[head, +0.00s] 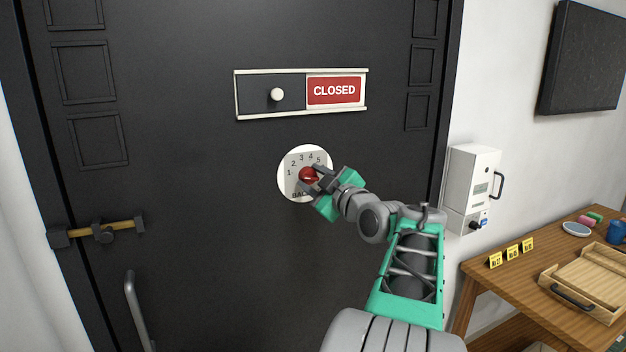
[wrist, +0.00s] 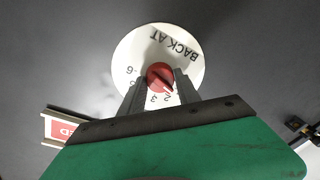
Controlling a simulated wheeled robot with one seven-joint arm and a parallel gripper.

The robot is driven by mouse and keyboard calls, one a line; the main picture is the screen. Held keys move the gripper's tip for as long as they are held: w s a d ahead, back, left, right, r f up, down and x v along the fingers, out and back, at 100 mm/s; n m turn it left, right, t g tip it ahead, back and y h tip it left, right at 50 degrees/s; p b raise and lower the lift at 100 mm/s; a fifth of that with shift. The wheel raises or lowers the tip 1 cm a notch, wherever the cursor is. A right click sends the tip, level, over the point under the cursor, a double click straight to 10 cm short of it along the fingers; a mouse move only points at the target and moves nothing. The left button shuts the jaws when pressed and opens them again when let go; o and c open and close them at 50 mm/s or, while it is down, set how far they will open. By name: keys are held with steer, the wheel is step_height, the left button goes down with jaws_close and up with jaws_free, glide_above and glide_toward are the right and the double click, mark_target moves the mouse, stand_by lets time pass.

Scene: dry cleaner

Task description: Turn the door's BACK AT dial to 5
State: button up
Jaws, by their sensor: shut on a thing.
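The BACK AT dial (head: 285,184) is a round white plate on the dark door, with numbers in an arc and a red knob (head: 307,175) at its centre. My gripper (head: 314,181) reaches it from the lower right and is shut on the red knob. In the wrist view the dial plate (wrist: 130,52) appears upside down, and the fingers of my gripper (wrist: 161,82) stand on both sides of the knob (wrist: 159,74). A dark line on the knob seems to point near the 2, but it is small. The fingers hide part of the numbers.
A sliding sign (head: 334,90) reading CLOSED is above the dial, with a white knob (head: 277,95). A brass-coloured latch (head: 115,226) and a door handle (head: 137,308) are at left. A white wall box (head: 472,180) and wooden table (head: 500,274) are at right.

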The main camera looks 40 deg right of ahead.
jaws_close()
